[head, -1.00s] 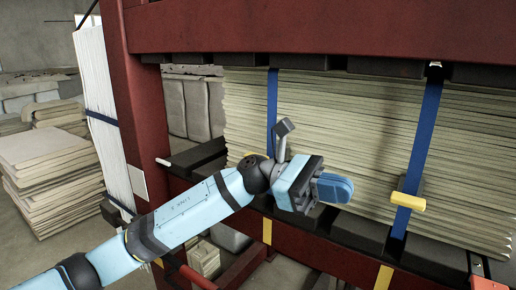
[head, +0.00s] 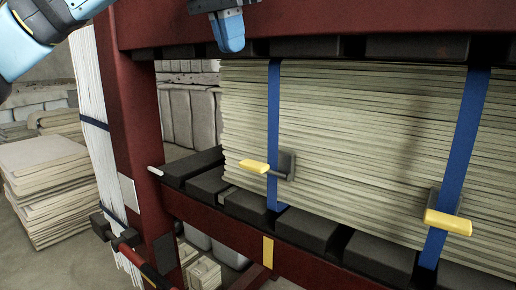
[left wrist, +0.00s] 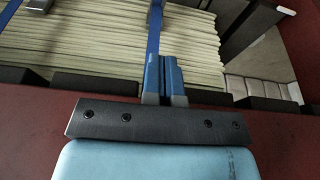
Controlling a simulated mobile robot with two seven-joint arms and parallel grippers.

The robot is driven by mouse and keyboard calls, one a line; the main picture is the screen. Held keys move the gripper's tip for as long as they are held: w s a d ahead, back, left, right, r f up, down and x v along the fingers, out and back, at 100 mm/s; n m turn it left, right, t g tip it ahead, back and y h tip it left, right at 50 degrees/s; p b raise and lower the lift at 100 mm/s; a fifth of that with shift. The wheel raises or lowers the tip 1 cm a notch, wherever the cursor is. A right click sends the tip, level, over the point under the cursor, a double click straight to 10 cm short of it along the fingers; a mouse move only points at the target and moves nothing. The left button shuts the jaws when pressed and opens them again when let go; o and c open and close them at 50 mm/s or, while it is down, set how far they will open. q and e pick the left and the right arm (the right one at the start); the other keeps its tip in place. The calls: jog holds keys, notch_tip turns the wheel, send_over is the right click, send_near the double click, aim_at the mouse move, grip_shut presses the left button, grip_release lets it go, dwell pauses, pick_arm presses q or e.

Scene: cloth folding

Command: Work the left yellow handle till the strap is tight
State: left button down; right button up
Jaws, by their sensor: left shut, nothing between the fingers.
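The left yellow handle (head: 254,166) sticks out to the left from a dark ratchet (head: 285,165) on the left blue strap (head: 273,105). The strap runs upright over the front of a stack of pale folded cloth (head: 350,140). My left gripper (head: 231,32) is at the top of the head view, in front of the upper red beam, well above the handle and apart from it. In the left wrist view its blue fingers (left wrist: 164,78) are together with nothing between them, in front of the strap (left wrist: 154,30). My right gripper is not in view.
A second yellow handle (head: 448,222) sits on the right blue strap (head: 465,130). A red frame (head: 135,130) with black blocks (head: 310,228) surrounds the stack. Other cloth piles (head: 45,175) stand at the left. The space before the left handle is clear.

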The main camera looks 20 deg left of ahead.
pick_arm(q)
send_near(256, 162)
jog(key=x, duration=0.6)
jog(key=shift+w+d+f, duration=0.1)
jog(key=shift+f, duration=0.25)
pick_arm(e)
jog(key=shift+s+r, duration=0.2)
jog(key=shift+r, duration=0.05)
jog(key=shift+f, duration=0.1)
